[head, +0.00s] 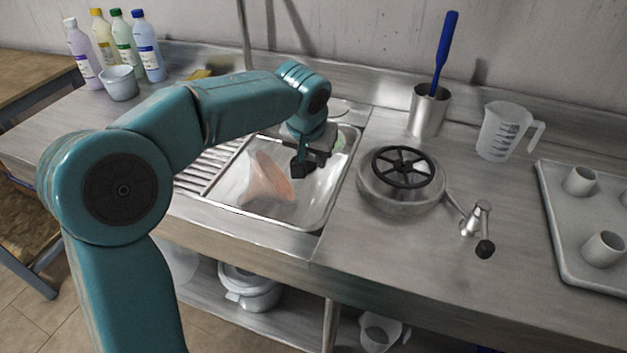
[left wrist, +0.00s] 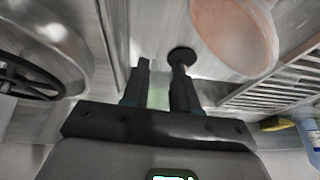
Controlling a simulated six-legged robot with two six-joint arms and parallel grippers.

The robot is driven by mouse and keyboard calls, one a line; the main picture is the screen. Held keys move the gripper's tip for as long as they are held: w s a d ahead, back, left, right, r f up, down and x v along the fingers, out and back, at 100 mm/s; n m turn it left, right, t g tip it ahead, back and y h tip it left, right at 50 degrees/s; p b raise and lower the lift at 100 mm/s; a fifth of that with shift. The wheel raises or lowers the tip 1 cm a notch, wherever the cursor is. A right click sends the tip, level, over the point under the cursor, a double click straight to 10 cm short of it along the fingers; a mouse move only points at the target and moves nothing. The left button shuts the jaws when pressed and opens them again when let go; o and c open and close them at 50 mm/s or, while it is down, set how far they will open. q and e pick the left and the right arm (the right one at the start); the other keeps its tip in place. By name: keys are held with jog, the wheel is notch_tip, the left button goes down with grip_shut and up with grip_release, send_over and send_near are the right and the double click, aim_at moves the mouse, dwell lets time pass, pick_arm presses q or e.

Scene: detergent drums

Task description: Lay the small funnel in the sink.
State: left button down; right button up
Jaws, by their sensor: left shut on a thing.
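The steel sink (head: 225,190) is set into the counter, left of centre in the head view. My left gripper (head: 302,168) points down inside the sink area. In the left wrist view, its fingers (left wrist: 160,85) are shut on a pale green, translucent thing (left wrist: 159,99), which I take for the small funnel. Most of it is hidden by the gripper. A pale green patch also shows behind the gripper in the head view (head: 340,142). A larger pinkish funnel (head: 262,178) lies tilted in the sink, left of my gripper; it also shows in the left wrist view (left wrist: 232,38). My right gripper is out of view.
A ribbed drainboard (head: 203,172) lies left of the sink. Right of it stand a round steel vessel with a black handwheel (head: 403,167), a steel cup with a blue brush (head: 428,110), a measuring jug (head: 500,132) and a tray of cups (head: 560,225). Several bottles (head: 148,48) stand back left.

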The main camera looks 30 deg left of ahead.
pick_arm(q)
jog(key=shift+f+b, duration=1.15)
jog(key=shift+f, duration=2.2)
jog(key=c, duration=0.9)
grip_release()
jog(key=shift+o, duration=0.2)
jog(key=shift+r, duration=0.2)
jog(key=p+v, duration=0.3)
jog(key=v, duration=1)
